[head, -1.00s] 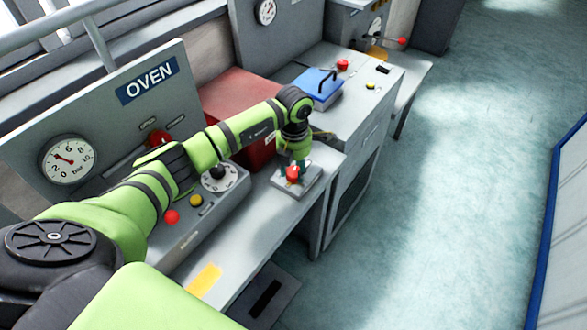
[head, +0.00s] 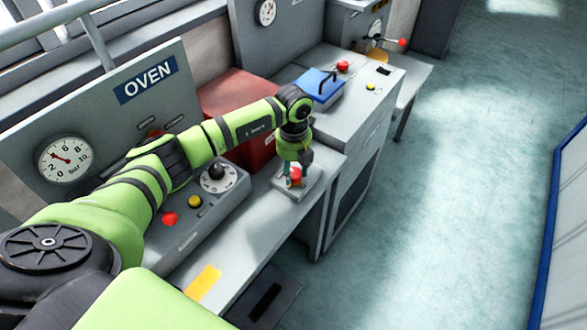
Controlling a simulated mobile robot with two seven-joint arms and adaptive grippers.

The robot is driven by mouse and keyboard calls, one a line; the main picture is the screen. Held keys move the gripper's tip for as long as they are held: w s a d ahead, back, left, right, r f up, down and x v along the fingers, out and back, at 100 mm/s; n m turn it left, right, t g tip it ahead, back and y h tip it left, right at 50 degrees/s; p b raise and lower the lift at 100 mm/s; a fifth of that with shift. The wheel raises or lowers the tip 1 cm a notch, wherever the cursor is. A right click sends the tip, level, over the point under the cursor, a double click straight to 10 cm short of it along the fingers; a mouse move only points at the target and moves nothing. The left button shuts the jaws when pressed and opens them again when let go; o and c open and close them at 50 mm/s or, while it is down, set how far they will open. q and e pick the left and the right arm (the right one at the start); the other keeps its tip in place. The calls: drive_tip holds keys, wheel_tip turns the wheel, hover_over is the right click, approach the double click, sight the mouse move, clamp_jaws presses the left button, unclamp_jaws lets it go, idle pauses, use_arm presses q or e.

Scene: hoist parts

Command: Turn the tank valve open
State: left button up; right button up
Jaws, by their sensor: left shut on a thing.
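A red knob (head: 296,174) stands on a small grey plate (head: 305,188) at the bench's front edge, in front of a dark red box (head: 244,98). I cannot tell for certain that this knob is the tank valve. My left gripper (head: 295,178) points down over the plate and is shut on the red knob. The fingers hide part of the knob, and its turn angle is hard to read. My right gripper is not in view.
An oven panel with a pressure gauge (head: 66,159) stands at left. Beside my forearm are a black dial (head: 217,175), a yellow button (head: 194,202) and a red ball (head: 169,217). A blue lid (head: 320,86) lies behind. The floor (head: 455,190) at right is clear.

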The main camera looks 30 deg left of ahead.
sight(293, 171)
use_arm(q)
drive_tip(key=shift+w+a+r+n, duration=0.1)
drive_tip(key=shift+n, duration=1.8)
drive_tip(key=o, duration=1.1)
drive_tip(key=shift+o, duration=0.2)
wheel_tip(293, 171, up, 12)
